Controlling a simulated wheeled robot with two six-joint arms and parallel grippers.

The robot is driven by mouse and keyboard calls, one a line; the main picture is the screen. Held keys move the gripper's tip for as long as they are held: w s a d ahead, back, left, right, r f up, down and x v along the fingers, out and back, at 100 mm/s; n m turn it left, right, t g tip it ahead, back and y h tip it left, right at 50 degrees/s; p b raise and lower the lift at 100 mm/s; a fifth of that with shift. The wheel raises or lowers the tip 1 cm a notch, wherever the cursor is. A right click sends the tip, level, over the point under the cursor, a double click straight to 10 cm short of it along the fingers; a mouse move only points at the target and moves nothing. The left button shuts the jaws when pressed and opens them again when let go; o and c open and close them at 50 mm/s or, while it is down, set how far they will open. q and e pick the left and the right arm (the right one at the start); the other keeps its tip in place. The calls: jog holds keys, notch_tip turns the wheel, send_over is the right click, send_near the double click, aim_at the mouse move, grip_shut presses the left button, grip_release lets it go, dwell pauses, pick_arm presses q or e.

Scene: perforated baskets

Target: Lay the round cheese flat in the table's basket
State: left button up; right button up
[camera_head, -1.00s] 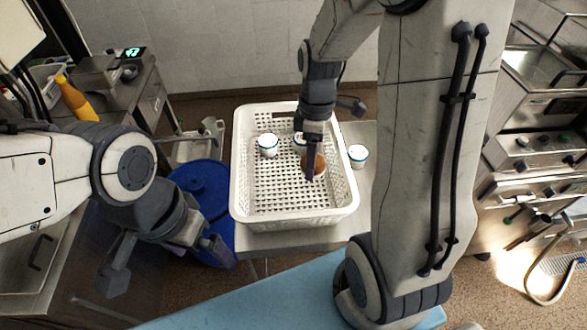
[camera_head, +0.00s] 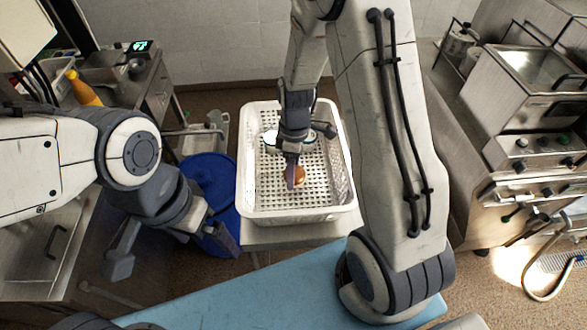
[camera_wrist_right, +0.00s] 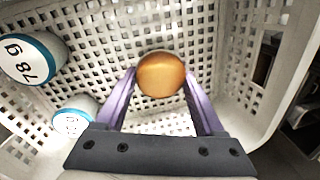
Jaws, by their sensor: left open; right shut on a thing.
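The round cheese (camera_head: 299,176) is small, smooth and orange-brown. The white perforated basket (camera_head: 246,190) stands on the table. My right gripper (camera_head: 293,178) reaches down inside the basket and is shut on the cheese. In the right wrist view the cheese (camera_wrist_right: 161,74) sits between the tips of the purple fingers (camera_wrist_right: 158,88), with the basket's perforated surface behind it. I cannot tell whether the cheese touches the basket floor. My left gripper (camera_head: 172,250) is open and empty, out to the left of the basket.
White tubs with blue rims (camera_head: 270,140) stand in the basket behind my right gripper; two show in the right wrist view, one marked with numbers (camera_wrist_right: 30,60). A blue barrel (camera_head: 208,180) stands left of the basket. The basket's front floor is clear.

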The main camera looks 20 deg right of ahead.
jog(key=shift+f+b, duration=0.5)
jog(key=shift+f, duration=0.15)
jog(key=o, duration=1.5)
jog(key=shift+o, duration=0.2)
jog(key=shift+r, duration=0.1)
jog(key=shift+r+p, duration=0.3)
jog(key=shift+p, duration=0.05)
jog(key=shift+r+p, duration=0.5)
jog(key=shift+r, duration=0.05)
notch_tip(320, 180, up, 11)
jog(key=w+b, duration=0.1)
jog(key=b, duration=0.2)
jog(key=shift+w+d+r+b, duration=0.2)
jog(key=shift+d+b, duration=0.1)
jog(key=shift+d, duration=0.15)
